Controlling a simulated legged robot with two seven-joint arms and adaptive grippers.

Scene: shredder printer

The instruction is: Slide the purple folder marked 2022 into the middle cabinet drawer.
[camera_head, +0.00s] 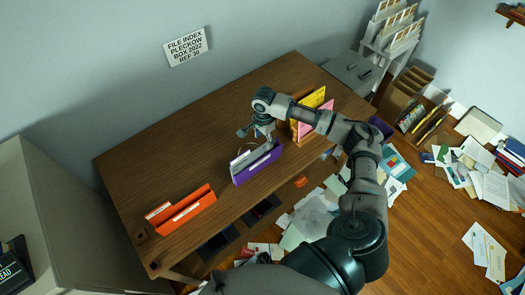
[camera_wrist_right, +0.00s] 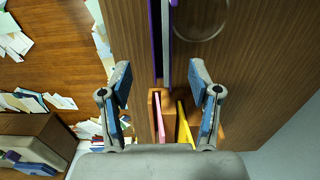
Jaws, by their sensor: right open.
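A purple folder (camera_head: 257,165) stands upright on the wooden desk, with pale sheets inside it; no 2022 mark can be read on it. My right gripper (camera_head: 258,134) is just behind and above its back end, open and empty. In the right wrist view the purple folder (camera_wrist_right: 157,42) lies ahead between the spread fingers of the right gripper (camera_wrist_right: 160,78), with neither finger seen touching it. A grey cabinet (camera_head: 352,72) stands beyond the desk's right end; I cannot make out a middle drawer. My left gripper is not in view.
An orange folder (camera_head: 183,212) stands at the desk's left. A wooden holder with yellow and pink folders (camera_head: 312,112) stands to the right, partly behind my right arm. The desk (camera_head: 150,160) is clear at the back left. Loose papers (camera_head: 480,170) litter the floor.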

